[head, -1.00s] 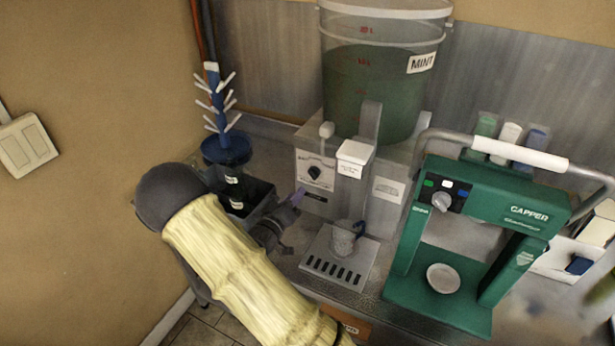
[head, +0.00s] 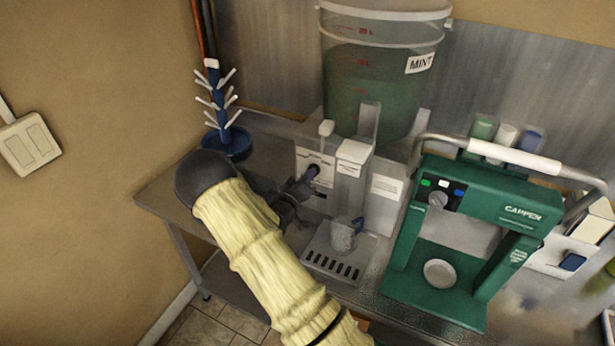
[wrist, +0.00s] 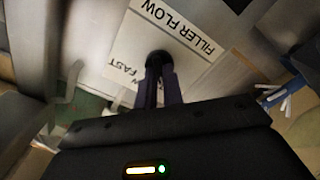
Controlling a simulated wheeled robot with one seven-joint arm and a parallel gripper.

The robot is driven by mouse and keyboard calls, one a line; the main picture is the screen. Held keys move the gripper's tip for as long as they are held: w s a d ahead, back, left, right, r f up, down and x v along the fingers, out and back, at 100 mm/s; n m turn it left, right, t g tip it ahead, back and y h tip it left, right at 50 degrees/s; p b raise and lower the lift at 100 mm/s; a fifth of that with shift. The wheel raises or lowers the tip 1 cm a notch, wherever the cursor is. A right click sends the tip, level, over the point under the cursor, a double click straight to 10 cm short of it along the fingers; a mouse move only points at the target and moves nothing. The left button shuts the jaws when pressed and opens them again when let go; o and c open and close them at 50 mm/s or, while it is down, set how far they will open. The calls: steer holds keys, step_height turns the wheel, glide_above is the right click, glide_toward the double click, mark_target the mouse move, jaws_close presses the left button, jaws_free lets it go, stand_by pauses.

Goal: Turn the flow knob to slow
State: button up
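In the head view the plate (head: 318,158) is on the grey filler's front, and the fingers partly cover the knob. My gripper (wrist: 160,70) reaches the knob from the front, its purple fingers close together with the dark knob between their tips. They appear shut on it. The knob's pointer is hidden.
The filler (head: 385,210) stands below a green bucket (head: 365,85) labelled MINT. A drip tray (head: 338,262) with a glass (head: 342,235) lies below the knob. A green capper (head: 470,215) stands to the right, a blue bottle tree (head: 228,140) to the left.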

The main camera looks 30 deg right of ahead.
steer(key=shift+f+m+b, duration=0.1)
steer(key=shift+m+b, duration=0.2)
steer(key=shift+b, duration=0.25)
jaws_close()
steer(key=m+b, duration=0.8)
steer(key=b, duration=0.2)
steer(key=shift+s+b, duration=0.1)
steer(key=shift+b, duration=0.25)
steer(key=o, duration=0.7)
jaws_free()
steer(key=shift+c, duration=0.2)
